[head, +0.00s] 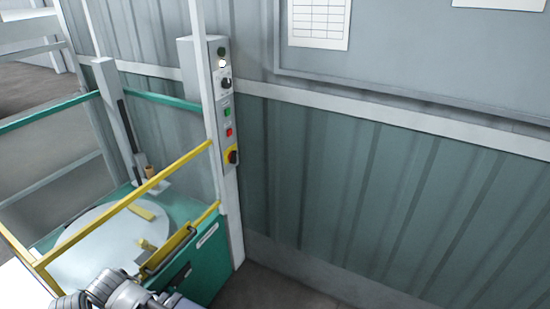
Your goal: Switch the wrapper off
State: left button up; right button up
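The wrapper has a green base (205,262) with a round grey turntable (95,245). Its control panel (224,98) is on a grey post near the wall. From the top, the panel has a dark green lamp (221,51), a bright white lamp (222,64), a black knob (225,84), a green button (227,112), a red button (229,132) and a yellow-backed switch with black and red parts (232,156). The switch's setting is too small to read. Grey links of my arm show at the lower left, below the panel. I make out no gripper fingers.
Yellow rails (130,202) and a green rail (160,99) surround the turntable. A corrugated wall (350,180) stands behind, with a grey board (410,60) and a paper sheet (318,22). The space right of the panel looks clear.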

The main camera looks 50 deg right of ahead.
aim_at(232, 157)
jog(key=z, duration=1.3)
